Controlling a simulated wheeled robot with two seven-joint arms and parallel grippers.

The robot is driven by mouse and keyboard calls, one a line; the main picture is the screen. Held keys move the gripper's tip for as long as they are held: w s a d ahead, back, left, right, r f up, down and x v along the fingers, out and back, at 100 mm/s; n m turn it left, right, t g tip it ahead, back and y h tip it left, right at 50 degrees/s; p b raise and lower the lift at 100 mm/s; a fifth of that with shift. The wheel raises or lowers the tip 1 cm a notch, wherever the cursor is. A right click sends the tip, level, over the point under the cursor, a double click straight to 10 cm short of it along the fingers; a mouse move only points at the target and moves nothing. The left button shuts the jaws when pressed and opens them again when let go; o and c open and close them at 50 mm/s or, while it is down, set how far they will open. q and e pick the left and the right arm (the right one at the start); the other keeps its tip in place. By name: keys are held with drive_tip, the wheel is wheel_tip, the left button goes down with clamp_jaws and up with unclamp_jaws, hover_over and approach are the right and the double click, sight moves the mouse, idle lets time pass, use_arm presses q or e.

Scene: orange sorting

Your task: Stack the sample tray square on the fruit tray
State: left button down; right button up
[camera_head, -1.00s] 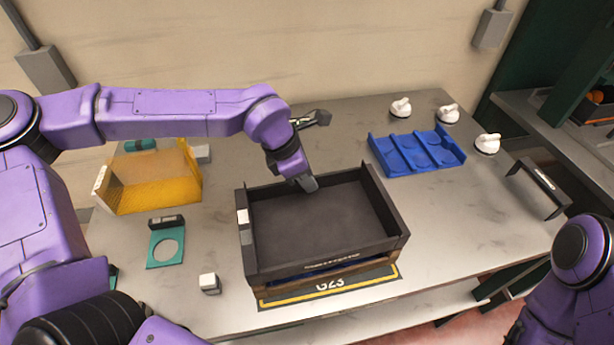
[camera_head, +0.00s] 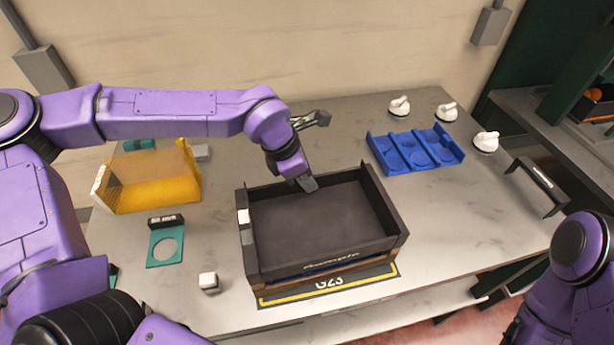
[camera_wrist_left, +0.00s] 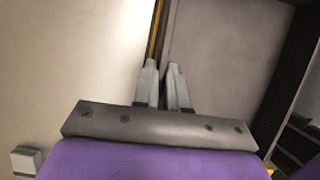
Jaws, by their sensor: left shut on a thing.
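The dark sample tray (camera_head: 325,262), with "Sample" lettering on its front wall, sits over the brown fruit tray (camera_head: 318,279) in the head view. Only a thin front strip of the fruit tray shows; the sample tray hides the rest. The two look roughly lined up, but I cannot tell whether the sample tray is fully seated. My left gripper (camera_head: 306,184) is shut on the sample tray's far wall. In the left wrist view, the fingers (camera_wrist_left: 163,82) straddle that wall, with the tray floor (camera_wrist_left: 220,60) to the right. My right gripper is out of view.
The trays stand on a mat marked G23 (camera_head: 330,285) near the table's front edge. A blue rack (camera_head: 415,150), several white knobs (camera_head: 447,112) and a dark stand (camera_head: 540,185) lie right.

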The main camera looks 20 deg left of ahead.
use_arm(q)
drive_tip(key=shift+f, duration=0.15)
drive_tip(key=c, duration=0.7)
unclamp_jaws()
wheel_tip(320, 180, up, 8)
drive_tip(key=p, duration=0.8)
idle(0.3)
